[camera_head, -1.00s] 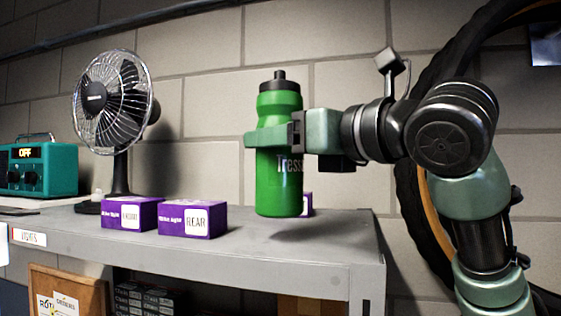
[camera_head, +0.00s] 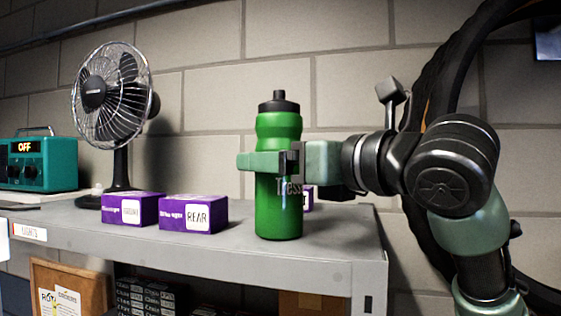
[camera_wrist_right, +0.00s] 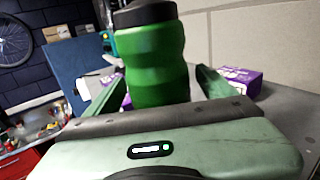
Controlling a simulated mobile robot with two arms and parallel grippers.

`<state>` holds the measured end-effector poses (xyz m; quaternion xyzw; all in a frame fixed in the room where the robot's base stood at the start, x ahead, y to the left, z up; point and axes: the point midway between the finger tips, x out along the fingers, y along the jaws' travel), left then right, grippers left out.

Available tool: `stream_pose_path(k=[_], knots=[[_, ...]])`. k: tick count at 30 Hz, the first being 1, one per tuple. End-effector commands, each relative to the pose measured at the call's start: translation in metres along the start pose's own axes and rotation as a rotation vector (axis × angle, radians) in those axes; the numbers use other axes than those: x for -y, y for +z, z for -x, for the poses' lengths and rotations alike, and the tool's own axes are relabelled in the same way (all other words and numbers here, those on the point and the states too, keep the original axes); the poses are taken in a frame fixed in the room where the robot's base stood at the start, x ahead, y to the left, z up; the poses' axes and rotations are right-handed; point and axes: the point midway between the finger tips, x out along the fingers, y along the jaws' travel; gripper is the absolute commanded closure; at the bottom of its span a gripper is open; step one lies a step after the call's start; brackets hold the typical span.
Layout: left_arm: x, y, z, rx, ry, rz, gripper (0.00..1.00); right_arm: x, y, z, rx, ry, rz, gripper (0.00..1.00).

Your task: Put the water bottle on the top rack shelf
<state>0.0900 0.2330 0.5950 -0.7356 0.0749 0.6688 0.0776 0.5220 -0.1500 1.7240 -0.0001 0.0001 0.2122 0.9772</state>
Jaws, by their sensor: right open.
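The green water bottle (camera_head: 278,215) with a black cap stands upright on the grey top rack shelf (camera_head: 330,250), near its front right part. It also shows in the right wrist view (camera_wrist_right: 157,65). My right gripper (camera_head: 270,161) is at the bottle's middle, coming from the right. Its jaws are open, with one finger on each side of the bottle; in the right wrist view the fingers (camera_wrist_right: 160,88) flank it. The far finger is mostly hidden behind the bottle in the head view. My left gripper is not in view.
Purple boxes (camera_head: 193,215) stand left of the bottle, and another (camera_head: 308,198) is partly hidden behind it. A fan (camera_head: 112,95) and a teal radio (camera_head: 38,163) stand further left. A bike wheel (camera_head: 425,190) hangs at the right. Shelf space in front of the boxes is clear.

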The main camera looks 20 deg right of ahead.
Motion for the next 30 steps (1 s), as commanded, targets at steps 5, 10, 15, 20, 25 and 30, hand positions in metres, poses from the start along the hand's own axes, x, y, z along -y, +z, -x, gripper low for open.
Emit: stream_pose_path(k=[5,10,15,20,25,30], knots=[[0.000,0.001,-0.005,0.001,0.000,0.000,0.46,0.000,0.002,0.008,0.003,-0.001,0.001,0.15],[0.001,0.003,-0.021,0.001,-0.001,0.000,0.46,0.001,0.000,0.041,0.006,-0.003,0.002,0.15],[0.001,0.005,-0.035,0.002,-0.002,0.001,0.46,0.001,0.000,0.078,0.006,-0.003,0.002,0.15],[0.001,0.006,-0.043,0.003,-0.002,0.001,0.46,0.000,0.001,0.104,0.003,-0.002,0.001,0.15],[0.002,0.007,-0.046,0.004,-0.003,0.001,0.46,0.000,0.002,0.118,0.000,-0.001,0.000,0.15],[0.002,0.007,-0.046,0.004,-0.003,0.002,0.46,0.000,0.003,0.121,0.000,0.000,0.000,0.15]])
